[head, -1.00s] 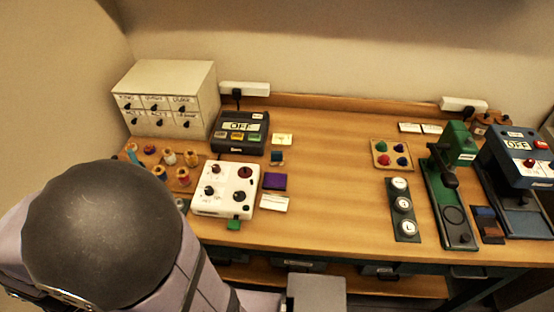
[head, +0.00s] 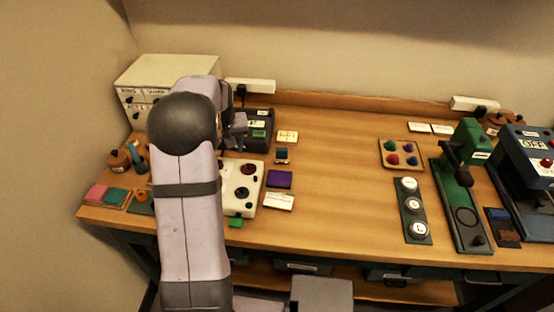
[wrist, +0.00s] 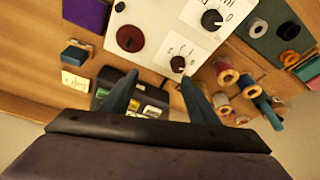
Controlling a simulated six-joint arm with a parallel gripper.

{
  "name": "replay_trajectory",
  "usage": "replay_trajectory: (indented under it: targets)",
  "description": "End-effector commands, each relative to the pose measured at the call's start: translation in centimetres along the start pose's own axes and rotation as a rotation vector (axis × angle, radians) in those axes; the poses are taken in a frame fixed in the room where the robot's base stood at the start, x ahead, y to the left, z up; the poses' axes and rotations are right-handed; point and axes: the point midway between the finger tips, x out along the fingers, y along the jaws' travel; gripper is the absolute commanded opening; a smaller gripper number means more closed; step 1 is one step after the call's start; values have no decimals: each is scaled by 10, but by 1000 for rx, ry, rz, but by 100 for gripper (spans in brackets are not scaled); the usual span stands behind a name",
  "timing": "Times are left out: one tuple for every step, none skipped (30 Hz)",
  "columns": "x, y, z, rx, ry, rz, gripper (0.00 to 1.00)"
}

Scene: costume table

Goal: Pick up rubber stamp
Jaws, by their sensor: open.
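A small block with a dark blue top and a wooden side (head: 281,155) lies right of the black device; it may be the rubber stamp, but it is too small to be sure. It also shows in the wrist view (wrist: 75,53), beside a cream card. My gripper (wrist: 160,90) is open and empty, its two fingers spread above the black device and the white control box. The block is outside the fingers, to their left in the wrist view. In the head view my arm partly hides the gripper (head: 238,130).
The black device (head: 262,118), white control box (head: 256,175) and purple pad (head: 280,179) surround the block. Thread spools (wrist: 226,74) stand nearby. A white drawer cabinet (head: 150,70) is at back left. The table's middle is clear; a green press (head: 462,205) stands right.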

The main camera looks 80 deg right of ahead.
Motion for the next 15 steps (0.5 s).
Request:
replay_trajectory:
  targets:
    - [8,38,-4,57,13,21,55]
    - [10,56,-5,83,21,31,55]
    - [12,79,-7,116,31,44,55]
    - [14,95,-7,138,37,53,55]
    - [15,109,-7,157,43,62,55]
    - [16,126,-7,180,50,71,55]
    - [17,137,-6,193,55,78,55]
    - [17,146,-6,206,59,84,55]
    - [17,156,-5,219,63,90,55]
    - [18,162,-4,227,65,94,55]
    - [18,167,-4,232,67,97,55]
    - [18,171,-3,238,69,99,55]
    - [18,174,-3,241,70,101,55]
    - [17,175,-3,243,71,102,55]
    - [17,176,-3,244,72,103,55]
